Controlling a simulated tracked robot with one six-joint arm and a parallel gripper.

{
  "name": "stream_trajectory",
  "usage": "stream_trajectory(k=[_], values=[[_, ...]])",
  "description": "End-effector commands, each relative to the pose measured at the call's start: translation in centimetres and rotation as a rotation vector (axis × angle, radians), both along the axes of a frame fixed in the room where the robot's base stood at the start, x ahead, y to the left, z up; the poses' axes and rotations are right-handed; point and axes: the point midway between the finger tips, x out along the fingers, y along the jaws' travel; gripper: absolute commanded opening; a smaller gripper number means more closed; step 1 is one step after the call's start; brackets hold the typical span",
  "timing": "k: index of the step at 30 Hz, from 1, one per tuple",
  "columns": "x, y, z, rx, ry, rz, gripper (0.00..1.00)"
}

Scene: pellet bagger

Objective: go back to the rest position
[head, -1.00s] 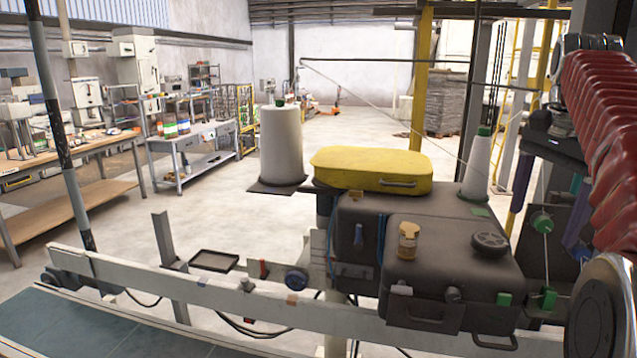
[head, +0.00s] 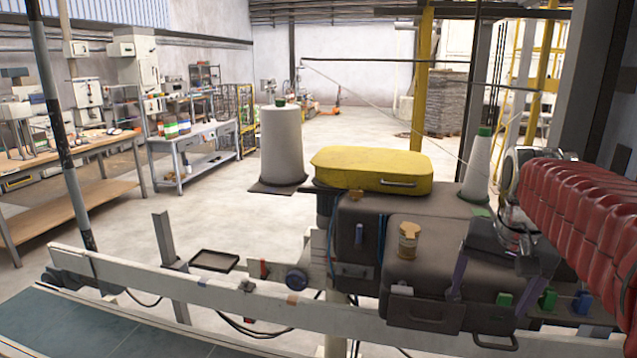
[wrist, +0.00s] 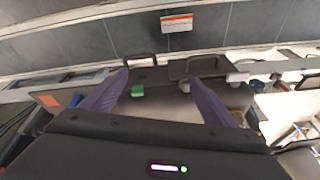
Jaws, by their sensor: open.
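My gripper (head: 492,300) hangs at the right in the head view, in front of the dark bag-closing machine (head: 425,290). Its purple fingers are spread apart. In the wrist view my gripper (wrist: 155,80) shows both fingers apart with nothing between them. The machine's front handles and a green button (wrist: 137,91) appear beyond or between the fingers there. My red-sleeved arm reaches in from the right edge and covers the machine's right end. I cannot tell the exact gap between the fingers and the machine.
A yellow cover (head: 370,170) lies on the machine, with a big white thread cone (head: 282,145) to its left and a smaller cone (head: 477,165) to its right. An amber-capped jar (head: 408,240) stands close to my gripper. A conveyor (head: 110,330) with a pale rail runs along the front.

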Motion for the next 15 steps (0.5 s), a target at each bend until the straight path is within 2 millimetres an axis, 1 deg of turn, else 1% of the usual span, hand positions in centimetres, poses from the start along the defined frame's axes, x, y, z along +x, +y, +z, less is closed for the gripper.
stream_trajectory(k=[1, 3, 8, 15], values=[[-0.9, 1.0, -0.7, -0.009, -0.007, 0.037, 0.8], [-1.9, 2.1, -1.7, -0.023, -0.019, 0.087, 0.8], [-4.6, 4.8, -4.1, -0.054, -0.046, 0.199, 0.8], [-9.1, 8.5, -7.7, -0.088, -0.083, 0.335, 0.8]])
